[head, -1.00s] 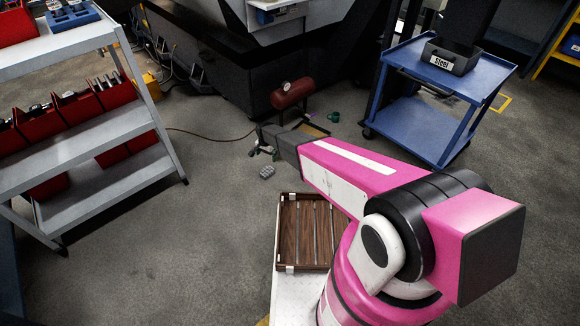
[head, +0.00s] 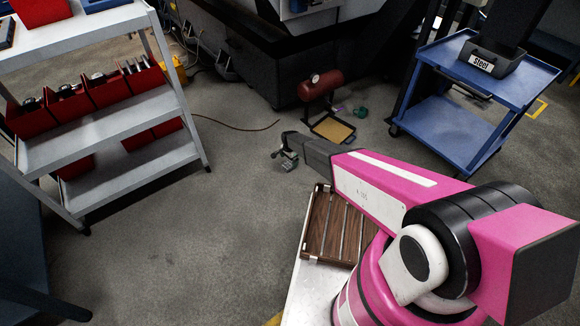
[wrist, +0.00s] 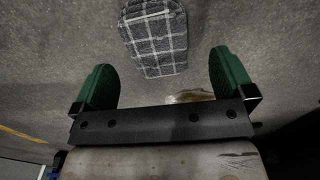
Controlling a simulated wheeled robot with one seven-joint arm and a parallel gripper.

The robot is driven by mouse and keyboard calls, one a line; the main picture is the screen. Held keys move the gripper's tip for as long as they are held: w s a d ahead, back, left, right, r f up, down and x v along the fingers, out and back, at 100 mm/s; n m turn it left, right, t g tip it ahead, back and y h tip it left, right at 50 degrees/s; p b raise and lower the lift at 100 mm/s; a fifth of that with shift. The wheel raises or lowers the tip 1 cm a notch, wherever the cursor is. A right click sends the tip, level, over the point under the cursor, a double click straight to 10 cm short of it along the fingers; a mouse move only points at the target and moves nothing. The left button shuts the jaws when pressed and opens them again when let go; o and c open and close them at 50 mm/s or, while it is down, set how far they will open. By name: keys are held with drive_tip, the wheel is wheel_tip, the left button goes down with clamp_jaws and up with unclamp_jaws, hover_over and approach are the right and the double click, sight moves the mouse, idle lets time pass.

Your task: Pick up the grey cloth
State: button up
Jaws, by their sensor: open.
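The grey cloth (wrist: 155,42) is a folded, dark grey piece with white check lines. It lies on the floor just beyond my gripper (wrist: 164,76) in the wrist view, near the middle between the two green fingers. The fingers are apart with nothing between them. In the head view the cloth (head: 289,165) is small and partly hidden by my gripper, which reaches low over it. I cannot tell the exact height of my fingers above the floor.
A red compressor (head: 320,86) and a tan-bottomed tray (head: 332,128) stand beyond my gripper. A grey shelf cart (head: 128,122) is at left, a blue trolley (head: 459,128) at right. A slatted wooden crate (head: 333,226) is by my base. Floor at centre left is clear.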

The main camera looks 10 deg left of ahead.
sight(290, 164)
drive_tip(key=f, duration=0.4)
drive_tip(key=shift+s+d+f, duration=0.1)
drive_tip(key=shift+d+f, duration=0.1)
drive_tip(key=shift+f, duration=0.1)
drive_tip(key=shift+c, duration=0.3)
drive_tip(key=c, duration=1)
drive_tip(key=shift+o, duration=0.2)
drive_tip(key=shift+r, duration=0.15)
drive_tip(key=shift+r, duration=0.5)
drive_tip(key=r, duration=0.3)
drive_tip(key=shift+s+a+r, duration=0.1)
drive_tip(key=shift+s+r, duration=0.2)
drive_tip(key=shift+s, duration=0.1)
drive_tip(key=s+a+r, duration=0.5)
drive_tip(key=s+r, duration=0.1)
drive_tip(key=s, duration=0.3)
drive_tip(key=shift+s, duration=0.35)
